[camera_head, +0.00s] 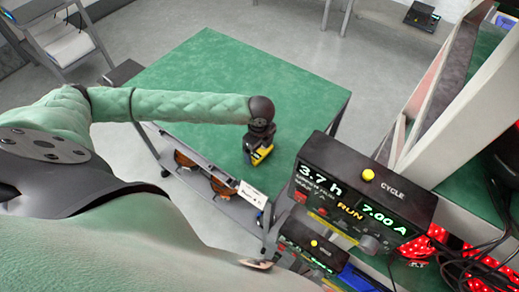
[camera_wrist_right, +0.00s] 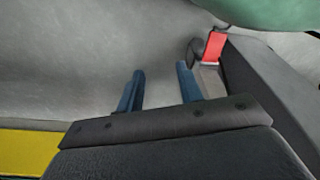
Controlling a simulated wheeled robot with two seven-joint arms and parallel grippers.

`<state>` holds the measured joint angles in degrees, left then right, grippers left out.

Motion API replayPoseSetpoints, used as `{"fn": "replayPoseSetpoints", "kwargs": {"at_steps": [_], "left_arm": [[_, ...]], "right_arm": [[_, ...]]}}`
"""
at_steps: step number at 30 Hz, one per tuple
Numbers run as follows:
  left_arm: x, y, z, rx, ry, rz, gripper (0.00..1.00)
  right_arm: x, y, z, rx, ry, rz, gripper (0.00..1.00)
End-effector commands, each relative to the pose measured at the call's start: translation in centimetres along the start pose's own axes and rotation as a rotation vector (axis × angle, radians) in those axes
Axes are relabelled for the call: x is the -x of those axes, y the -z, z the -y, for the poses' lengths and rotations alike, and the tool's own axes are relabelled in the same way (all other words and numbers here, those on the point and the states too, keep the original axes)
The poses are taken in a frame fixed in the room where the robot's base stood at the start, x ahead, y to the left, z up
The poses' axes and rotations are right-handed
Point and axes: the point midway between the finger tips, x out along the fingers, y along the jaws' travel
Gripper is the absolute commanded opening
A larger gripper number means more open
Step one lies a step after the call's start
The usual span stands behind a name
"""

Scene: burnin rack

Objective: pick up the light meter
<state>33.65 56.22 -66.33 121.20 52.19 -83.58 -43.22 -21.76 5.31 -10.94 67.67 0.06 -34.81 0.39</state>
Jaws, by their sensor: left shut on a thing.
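My left arm reaches in from the left over the green table top (camera_head: 200,75). My left gripper (camera_head: 258,152) points down near the table's front right edge. It is shut on a small black and yellow thing, which looks like the light meter (camera_head: 263,154); the fingers and wrist hide much of it. I cannot tell whether it touches the table. In the right wrist view, my right gripper (camera_wrist_right: 160,70) has its two blue fingers apart with nothing between them.
A black power unit (camera_head: 365,195) with lit green readouts stands at the right, close to the left gripper. A second unit (camera_head: 310,245) sits below it. The shelf under the table (camera_head: 215,180) holds brown round things and a white card. The rest of the table top is clear.

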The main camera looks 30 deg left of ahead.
Motion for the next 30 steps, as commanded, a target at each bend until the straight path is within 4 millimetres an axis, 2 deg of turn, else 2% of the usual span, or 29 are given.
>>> {"fn": "replayPoseSetpoints", "kwargs": {"at_steps": [2, 5, 10, 24, 30], "left_arm": [[0.4, 0.0, 0.1, 0.0, 0.002, 0.0, 0.66], [1.3, 0.0, 0.1, 0.0, 0.002, 0.0, 0.66], [3.5, 0.0, 0.1, 0.0, 0.003, 0.0, 0.66], [8.8, 8.9, 0.6, -0.004, 0.003, -0.003, 0.66], [10.2, 10.9, 0.7, -0.001, 0.002, -0.001, 0.66]], "right_arm": [[-0.1, 0.1, 0.0, -0.001, 0.001, 0.002, 0.36], [1.1, 1.1, 1.1, -0.006, 0.012, 0.003, 0.36], [2.7, 2.3, 1.6, -0.012, 0.019, 0.015, 0.36], [8.9, 5.5, 2.8, -0.027, 0.041, 0.051, 0.36], [10.5, 5.9, 3.1, -0.03, 0.046, 0.058, 0.36]]}}
